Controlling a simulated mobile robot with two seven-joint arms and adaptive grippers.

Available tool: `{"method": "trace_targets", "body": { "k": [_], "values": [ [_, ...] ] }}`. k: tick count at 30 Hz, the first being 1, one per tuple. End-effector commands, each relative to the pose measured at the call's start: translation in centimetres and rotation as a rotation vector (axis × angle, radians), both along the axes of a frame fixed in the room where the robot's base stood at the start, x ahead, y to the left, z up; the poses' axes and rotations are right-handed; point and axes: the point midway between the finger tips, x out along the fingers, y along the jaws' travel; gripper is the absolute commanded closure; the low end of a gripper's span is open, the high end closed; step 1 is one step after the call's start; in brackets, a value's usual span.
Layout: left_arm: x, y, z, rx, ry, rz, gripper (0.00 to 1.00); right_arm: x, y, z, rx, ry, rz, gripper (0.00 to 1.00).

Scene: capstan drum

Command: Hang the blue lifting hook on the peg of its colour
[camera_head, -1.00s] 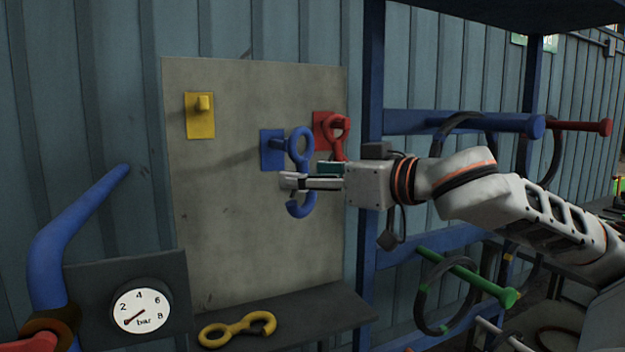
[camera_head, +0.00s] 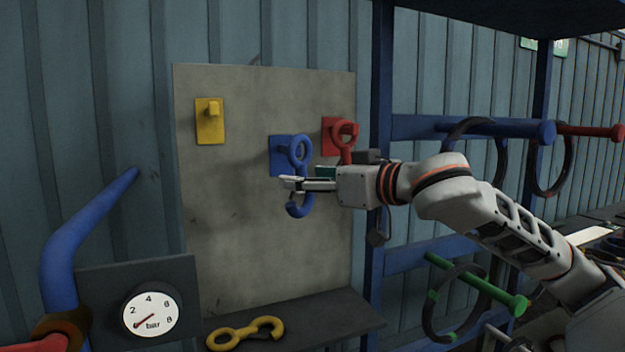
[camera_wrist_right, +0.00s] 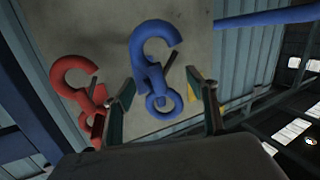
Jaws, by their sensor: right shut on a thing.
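The blue lifting hook (camera_head: 299,207) hangs upright, its eye up and its open hook down. My right gripper (camera_head: 292,184) is shut on its middle, coming from the right. The eye is in front of the blue plate (camera_head: 275,168) with the blue peg (camera_head: 284,150). The eye overlaps the peg in the head view; I cannot tell whether the peg passes through it. In the right wrist view the blue hook (camera_wrist_right: 148,72) shows between the fingers, its curve toward the top. My left gripper is out of view.
The red hook (camera_head: 346,145) hangs on the red plate (camera_head: 327,125), close right of the blue one. A yellow plate with a peg (camera_head: 210,120) is empty at upper left. A yellow hook (camera_head: 246,333) lies on the shelf (camera_head: 335,310) below. A blue rack post (camera_head: 381,60) stands right of the board.

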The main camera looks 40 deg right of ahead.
Motion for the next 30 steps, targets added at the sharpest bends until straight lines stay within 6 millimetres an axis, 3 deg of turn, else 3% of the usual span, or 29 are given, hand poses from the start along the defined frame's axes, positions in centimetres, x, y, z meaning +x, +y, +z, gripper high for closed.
{"method": "trace_targets", "body": {
  "k": [27, 30],
  "values": [
    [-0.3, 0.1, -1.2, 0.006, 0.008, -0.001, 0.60, 4.5, -1.1, 0.0, 0.002, -0.005, 0.000, 0.90],
    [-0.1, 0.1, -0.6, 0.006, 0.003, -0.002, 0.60, 4.8, -1.2, -0.2, 0.001, -0.003, 0.000, 0.90]
  ]
}}
